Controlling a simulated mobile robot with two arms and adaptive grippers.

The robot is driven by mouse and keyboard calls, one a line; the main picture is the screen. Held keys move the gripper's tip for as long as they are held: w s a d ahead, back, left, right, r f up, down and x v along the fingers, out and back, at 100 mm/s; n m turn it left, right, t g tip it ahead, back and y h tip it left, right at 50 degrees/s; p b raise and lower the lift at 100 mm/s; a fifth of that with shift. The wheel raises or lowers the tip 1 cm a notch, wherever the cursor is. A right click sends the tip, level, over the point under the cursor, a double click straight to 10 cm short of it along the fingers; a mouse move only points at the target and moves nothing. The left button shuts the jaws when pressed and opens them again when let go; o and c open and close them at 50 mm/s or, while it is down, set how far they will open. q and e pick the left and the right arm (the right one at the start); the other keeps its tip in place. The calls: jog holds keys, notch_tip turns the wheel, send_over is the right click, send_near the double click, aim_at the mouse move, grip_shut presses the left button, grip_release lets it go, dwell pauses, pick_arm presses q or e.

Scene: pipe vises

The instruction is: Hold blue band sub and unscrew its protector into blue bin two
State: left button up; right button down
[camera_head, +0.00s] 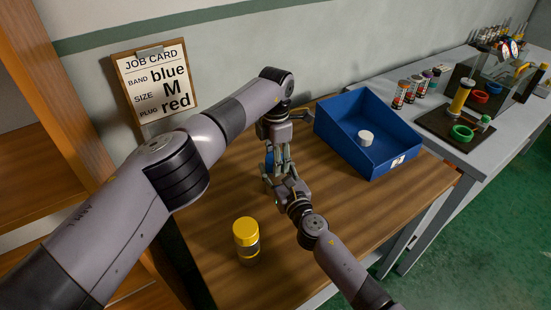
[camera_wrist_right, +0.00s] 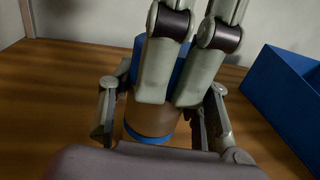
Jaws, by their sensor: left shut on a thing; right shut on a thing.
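The blue band sub stands upright on the wooden table, mostly hidden by my grippers. In the right wrist view, its brown-grey body (camera_wrist_right: 150,122) shows with a blue ring at the base, and its blue protector (camera_wrist_right: 139,62) on top. My right gripper (camera_head: 276,178) is shut around the body from the near side, one finger on each side (camera_wrist_right: 160,115). My left gripper (camera_head: 277,155) reaches down from above and is shut on the protector; its fingers (camera_wrist_right: 170,98) hide much of it. The blue bin (camera_head: 345,155) stands to the right, its label unreadable, with a white round piece (camera_head: 366,138) inside.
A yellow-capped cylinder (camera_head: 246,234) stands near the table's front. A job card (camera_head: 157,80) on the wall reads blue, M, red. A grey bench (camera_head: 450,150) at right holds several small bottles and coloured rings. A wooden shelf (camera_head: 40,150) is at left.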

pick_arm(q)
jog(key=o, duration=1.3)
jog(key=shift+r, duration=2.3)
jog(key=shift+c, duration=0.4)
notch_tip(320, 180, up, 3)
jog(key=m, duration=0.2)
jog(key=shift+m, duration=0.4)
jog(key=shift+f, duration=0.15)
notch_tip(320, 180, down, 7)
jog(key=shift+f, duration=0.15)
jog(key=shift+c, duration=0.2)
